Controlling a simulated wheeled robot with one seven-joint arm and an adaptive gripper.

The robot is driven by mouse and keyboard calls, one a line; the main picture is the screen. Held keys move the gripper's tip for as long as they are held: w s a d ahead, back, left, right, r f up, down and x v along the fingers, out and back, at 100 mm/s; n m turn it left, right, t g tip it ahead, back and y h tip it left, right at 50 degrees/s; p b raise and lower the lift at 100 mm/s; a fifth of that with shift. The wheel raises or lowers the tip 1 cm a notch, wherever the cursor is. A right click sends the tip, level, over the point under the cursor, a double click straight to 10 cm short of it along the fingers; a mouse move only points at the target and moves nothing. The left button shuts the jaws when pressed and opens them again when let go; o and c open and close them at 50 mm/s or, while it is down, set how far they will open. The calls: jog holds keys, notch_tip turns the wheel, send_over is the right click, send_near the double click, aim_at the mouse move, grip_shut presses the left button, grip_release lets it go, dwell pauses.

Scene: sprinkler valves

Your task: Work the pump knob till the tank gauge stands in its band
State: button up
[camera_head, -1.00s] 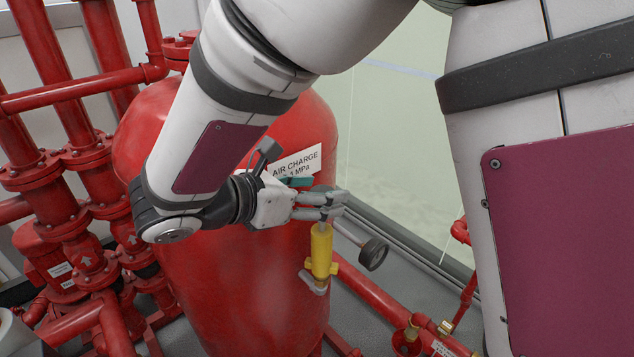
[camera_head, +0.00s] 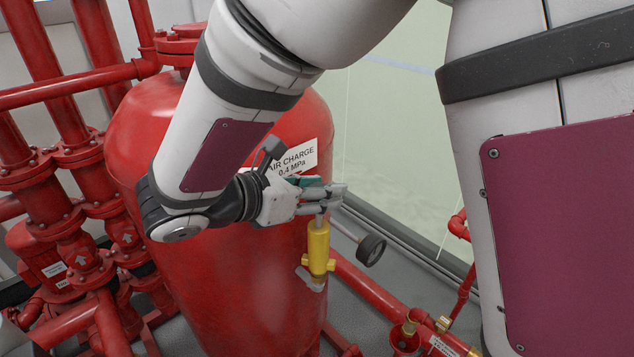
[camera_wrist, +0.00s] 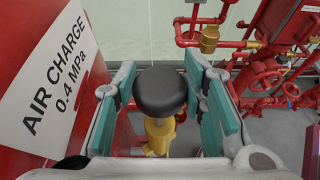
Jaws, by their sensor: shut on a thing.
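The yellow pump body (camera_head: 318,245) stands upright in front of the red tank (camera_head: 225,270), with a short grey rod at its top. My gripper (camera_head: 324,196) is at the top of that rod, and its fingers hide the knob in the head view. In the wrist view a round black knob (camera_wrist: 160,90) lies between the teal pads of my gripper, with yellow pump body (camera_wrist: 159,135) below it. My gripper is shut on the knob. A dark round gauge (camera_head: 371,250) sits on a stem to the right of the pump. Its reading cannot be made out.
A white AIR CHARGE 0.4 MPa label (camera_head: 297,157) is on the tank behind my gripper. Red pipes (camera_head: 65,190) crowd the left. More red pipework (camera_wrist: 270,75) shows at the right in the wrist view. A pale wall (camera_head: 400,130) lies behind.

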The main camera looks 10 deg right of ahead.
aim_at(319, 225)
jog(key=shift+f+b, duration=0.7)
jog(key=shift+f, duration=1.65)
jog(key=shift+r+p, duration=0.75)
jog(key=shift+r, duration=1.35)
